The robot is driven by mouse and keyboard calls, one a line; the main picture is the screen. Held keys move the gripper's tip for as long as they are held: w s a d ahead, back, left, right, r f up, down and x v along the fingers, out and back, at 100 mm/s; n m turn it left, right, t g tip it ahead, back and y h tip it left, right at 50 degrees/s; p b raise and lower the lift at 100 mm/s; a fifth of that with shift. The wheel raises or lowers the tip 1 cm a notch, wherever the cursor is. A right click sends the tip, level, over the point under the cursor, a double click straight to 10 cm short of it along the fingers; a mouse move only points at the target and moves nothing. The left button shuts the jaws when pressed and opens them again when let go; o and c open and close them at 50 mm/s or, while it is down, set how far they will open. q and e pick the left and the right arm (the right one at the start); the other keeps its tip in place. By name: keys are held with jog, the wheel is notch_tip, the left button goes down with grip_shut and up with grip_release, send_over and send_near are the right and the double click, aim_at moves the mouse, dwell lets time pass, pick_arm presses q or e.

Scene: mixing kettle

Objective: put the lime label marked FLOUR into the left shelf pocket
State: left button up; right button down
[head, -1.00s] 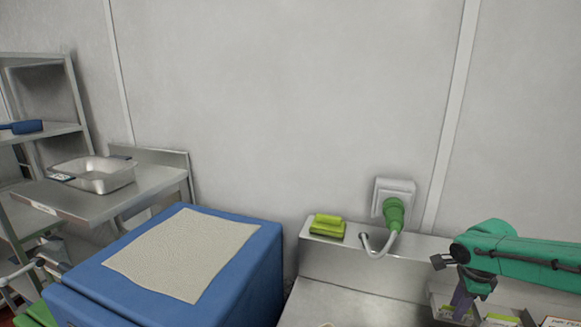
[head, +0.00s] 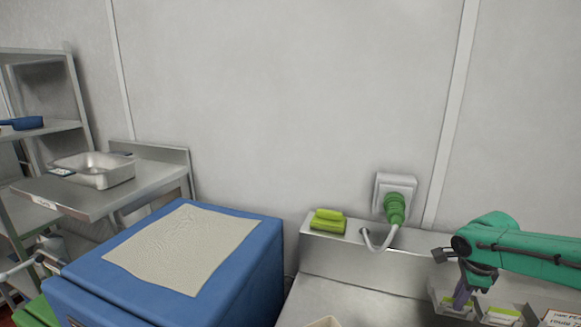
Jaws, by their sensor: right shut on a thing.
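My right gripper (head: 463,292) points down at the lower right, among small clear pockets or bins on the metal counter. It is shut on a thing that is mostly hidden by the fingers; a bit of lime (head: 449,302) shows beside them. Another lime-topped label or packet (head: 502,315) stands in the compartment just to the right. No FLOUR marking can be read. A metal shelf (head: 95,203) at the left has a small white strip with dark print on its front edge; I cannot tell whether this is the left shelf pocket. My left gripper is not in view.
A blue box (head: 255,262) with a beige cloth (head: 180,247) stands at the lower left. A metal pan (head: 100,178) sits on the shelf. A lime sponge-like block (head: 327,224) lies on the counter's back ledge, beside a green plug (head: 395,205).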

jog(key=shift+s+a+f, duration=0.1)
jog(key=shift+s+f, duration=0.5)
jog(key=shift+f, duration=0.05)
jog(key=shift+w+r+p, duration=0.1)
jog(key=shift+r+p, duration=0.4)
jog(key=shift+r, duration=0.05)
jog(key=shift+w+r+p, duration=0.35)
jog(key=shift+r+p, duration=0.1)
jog(key=shift+r, duration=0.1)
jog(key=shift+s+r+p, duration=0.2)
jog(key=shift+r+p, duration=0.5)
jog(key=shift+r, duration=0.9)
jog(key=shift+w, duration=0.15)
